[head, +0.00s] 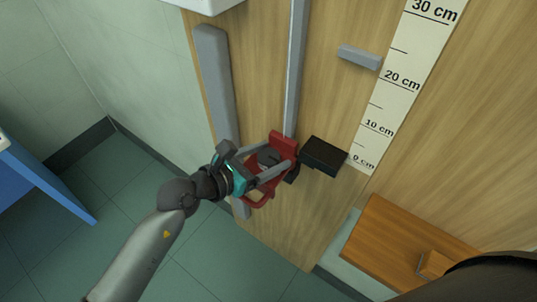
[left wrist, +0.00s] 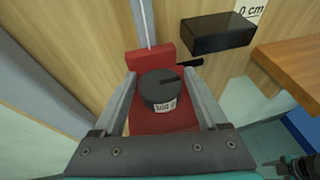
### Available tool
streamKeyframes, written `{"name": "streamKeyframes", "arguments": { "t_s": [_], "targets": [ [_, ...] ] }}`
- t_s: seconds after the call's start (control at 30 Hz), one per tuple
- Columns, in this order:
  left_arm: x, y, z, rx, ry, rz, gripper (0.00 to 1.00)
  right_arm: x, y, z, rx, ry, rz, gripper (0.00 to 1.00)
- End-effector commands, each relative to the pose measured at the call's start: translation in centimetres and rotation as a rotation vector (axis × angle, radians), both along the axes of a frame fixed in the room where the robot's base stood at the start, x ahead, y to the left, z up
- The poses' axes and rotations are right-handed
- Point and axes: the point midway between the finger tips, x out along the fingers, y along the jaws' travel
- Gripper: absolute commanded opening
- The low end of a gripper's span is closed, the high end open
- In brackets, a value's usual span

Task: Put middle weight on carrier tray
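A dark round slotted weight (left wrist: 161,87) with a white label sits on the red carrier tray (left wrist: 150,122). The label is hard to read. My left gripper (head: 283,160) reaches over the tray at the foot of the grey rail. Its two fingers (left wrist: 160,76) stand on either side of the weight, with a visible gap on each side, so it is open. In the head view the red tray (head: 282,141) is partly covered by the gripper and the weight is mostly hidden. A part of what seems to be my right gripper shows at the lower right edge of the left wrist view.
A black block (head: 323,155) sticks out from the wooden panel just right of the tray. A scale strip (head: 397,88) and a grey bar (head: 359,57) are further right. A wooden shelf (head: 395,245) is at the lower right.

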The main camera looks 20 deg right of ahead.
Motion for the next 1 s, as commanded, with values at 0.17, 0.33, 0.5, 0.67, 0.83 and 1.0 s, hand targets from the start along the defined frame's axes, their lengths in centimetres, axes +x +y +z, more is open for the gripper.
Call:
{"name": "streamKeyframes", "arguments": {
  "t_s": [0.17,0.33,0.5,0.67,0.83,1.0],
  "targets": [
    [0.0,0.0,0.0,0.0,0.0,0.0,0.91,0.0,0.0,0.0,0.0,0.001,0.0,0.5],
    [0.0,0.0,0.0,0.0,0.0,0.0,0.91,0.0,0.0,0.0,0.0,0.001,0.0,0.5],
    [-0.2,0.5,0.5,0.002,0.001,0.001,0.91,0.0,0.0,0.3,0.0,0.001,0.0,0.5],
    [-1.3,2.6,1.3,0.004,0.001,0.001,0.91,0.0,0.0,0.6,0.0,0.001,0.001,0.5],
    [-2.8,5.5,2.5,0.004,0.0,-0.001,0.91,-0.1,0.0,0.8,0.0,0.001,0.001,0.5],
    [-4.0,7.9,3.5,0.004,0.0,-0.001,0.91,-0.1,0.0,0.8,0.0,0.001,0.001,0.5]
  ]
}}
